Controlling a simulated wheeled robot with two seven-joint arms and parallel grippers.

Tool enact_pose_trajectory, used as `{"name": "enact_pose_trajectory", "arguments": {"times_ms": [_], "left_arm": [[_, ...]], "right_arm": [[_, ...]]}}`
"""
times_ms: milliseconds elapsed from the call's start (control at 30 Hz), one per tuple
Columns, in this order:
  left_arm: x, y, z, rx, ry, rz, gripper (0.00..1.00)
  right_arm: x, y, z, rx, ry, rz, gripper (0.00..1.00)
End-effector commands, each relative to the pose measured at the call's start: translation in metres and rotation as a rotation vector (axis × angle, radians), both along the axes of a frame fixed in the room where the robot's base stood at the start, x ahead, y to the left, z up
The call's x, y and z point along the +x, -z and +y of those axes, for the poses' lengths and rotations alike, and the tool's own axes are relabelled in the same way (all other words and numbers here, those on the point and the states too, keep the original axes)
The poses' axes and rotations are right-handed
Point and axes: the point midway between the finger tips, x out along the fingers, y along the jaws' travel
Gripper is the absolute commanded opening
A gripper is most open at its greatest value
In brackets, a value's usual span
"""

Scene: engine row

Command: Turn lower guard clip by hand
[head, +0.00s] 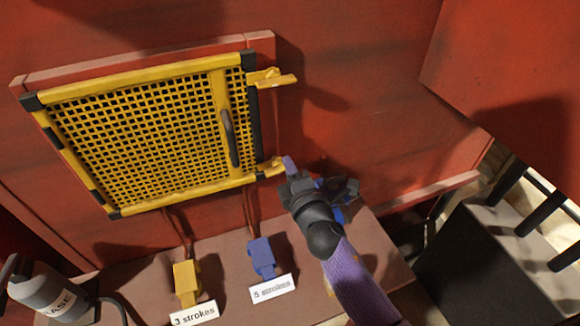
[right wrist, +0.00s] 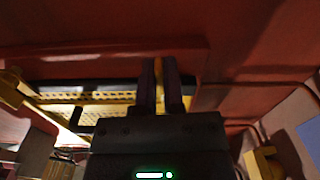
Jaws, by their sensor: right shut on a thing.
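The yellow mesh guard (head: 140,130) is a framed panel on the red wall, with a dark handle (head: 230,138) near its right side. The lower guard clip (head: 268,169) is a yellow piece at the guard's lower right corner. My right gripper (head: 287,163) is at this clip, shut on it; its fingertips partly hide the clip's outer end. In the right wrist view the two dark fingers (right wrist: 162,65) are close together, with yellow between and behind them. The upper guard clip (head: 275,79) sticks out to the right at the upper right corner. My left gripper is out of view.
On the ledge below stand a yellow block (head: 186,280) labelled "3 strokes" and a blue block (head: 262,257) labelled "5 strokes". A grey grease canister (head: 48,290) is at the lower left. A red panel (head: 510,70) juts out at the upper right.

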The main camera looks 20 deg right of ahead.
Motion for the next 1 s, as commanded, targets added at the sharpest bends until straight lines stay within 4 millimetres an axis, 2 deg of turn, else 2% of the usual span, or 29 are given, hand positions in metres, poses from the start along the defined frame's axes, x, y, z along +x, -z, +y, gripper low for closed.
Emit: {"name": "enact_pose_trajectory", "arguments": {"times_ms": [33,333,800,833,1000], "left_arm": [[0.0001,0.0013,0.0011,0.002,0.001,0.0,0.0],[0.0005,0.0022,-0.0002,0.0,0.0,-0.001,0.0],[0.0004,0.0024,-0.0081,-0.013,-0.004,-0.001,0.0],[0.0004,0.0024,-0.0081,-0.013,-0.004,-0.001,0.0],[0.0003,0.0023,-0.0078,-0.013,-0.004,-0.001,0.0]], "right_arm": [[-0.0023,0.0073,0.0029,0.021,-0.007,0.015,0.0],[-0.0024,0.0086,0.0032,0.103,-0.007,0.019,0.0],[-0.0024,0.0088,0.0035,0.118,-0.007,0.02,0.0],[-0.0024,0.0088,0.0036,0.118,-0.007,0.02,0.12],[-0.002,0.0071,0.0031,0.117,-0.006,0.015,0.46]]}}
